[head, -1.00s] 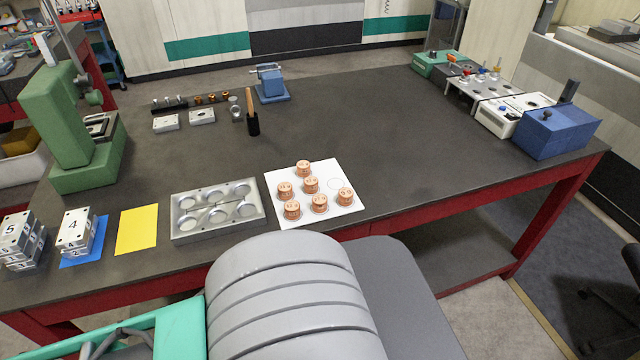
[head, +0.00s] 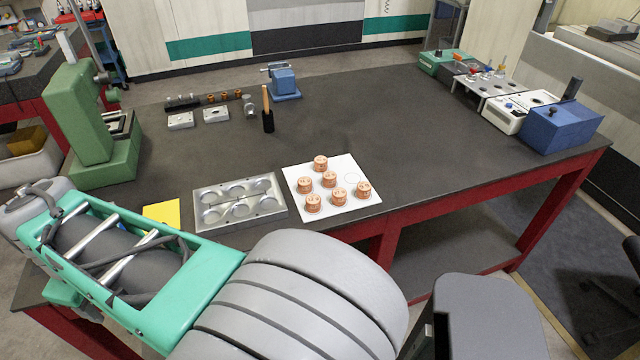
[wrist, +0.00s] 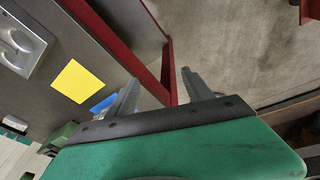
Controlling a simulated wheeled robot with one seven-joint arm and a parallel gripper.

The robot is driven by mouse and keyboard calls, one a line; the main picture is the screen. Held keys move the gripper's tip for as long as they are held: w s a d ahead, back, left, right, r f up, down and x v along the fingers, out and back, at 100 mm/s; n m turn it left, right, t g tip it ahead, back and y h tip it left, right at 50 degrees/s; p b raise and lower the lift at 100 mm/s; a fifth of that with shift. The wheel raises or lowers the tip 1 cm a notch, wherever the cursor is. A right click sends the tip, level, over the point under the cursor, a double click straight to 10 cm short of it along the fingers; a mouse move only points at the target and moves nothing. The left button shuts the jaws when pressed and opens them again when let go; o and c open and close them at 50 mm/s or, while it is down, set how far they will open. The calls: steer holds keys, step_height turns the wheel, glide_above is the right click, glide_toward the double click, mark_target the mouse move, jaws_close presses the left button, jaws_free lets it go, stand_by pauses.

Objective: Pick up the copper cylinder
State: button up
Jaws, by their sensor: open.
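Several copper cylinders stand upright on a white card (head: 300,172) near the table's front edge in the head view. One is at the back (head: 320,163), one at the right (head: 363,190) and one at the front left (head: 313,204); the rest stand between. An empty ring is drawn on the card's right side. My gripper (wrist: 160,88) shows in the wrist view with its two fingers apart and nothing between them. It is near the table's red front edge, with floor beyond. No copper cylinder shows in the wrist view.
A metal plate with round pockets (head: 240,221) lies left of the card; a yellow sheet (head: 163,212) lies farther left. A green press (head: 90,130), small blocks and a tool with a wooden handle (head: 267,110) stand behind. The table's middle right is clear.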

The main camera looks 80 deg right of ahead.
steer(key=d+r+g, duration=0.1)
steer(key=d+r, duration=0.1)
steer(key=d, duration=0.8)
steer(key=n+g+p, duration=0.2)
steer(key=n+p, duration=0.1)
steer(key=n, duration=0.2)
glide_above(305, 181)
steer(key=shift+w+a+f+y, duration=0.15)
steer(key=shift+a+f+y, duration=0.05)
steer(key=shift+f, duration=0.2)
steer(key=shift+w+a+f+y, duration=0.15)
steer(key=shift+f+y, duration=0.05)
steer(key=shift+f, duration=0.15)
steer(key=f, duration=0.2)
steer(key=f+p, duration=0.1)
steer(key=f, duration=0.1)
steer(key=d+f+p, duration=0.1)
steer(key=f, duration=0.2)
steer(key=shift+s, duration=0.35)
steer(key=shift+a+f, duration=0.1)
steer(key=shift+f, duration=0.25)
jaws_close()
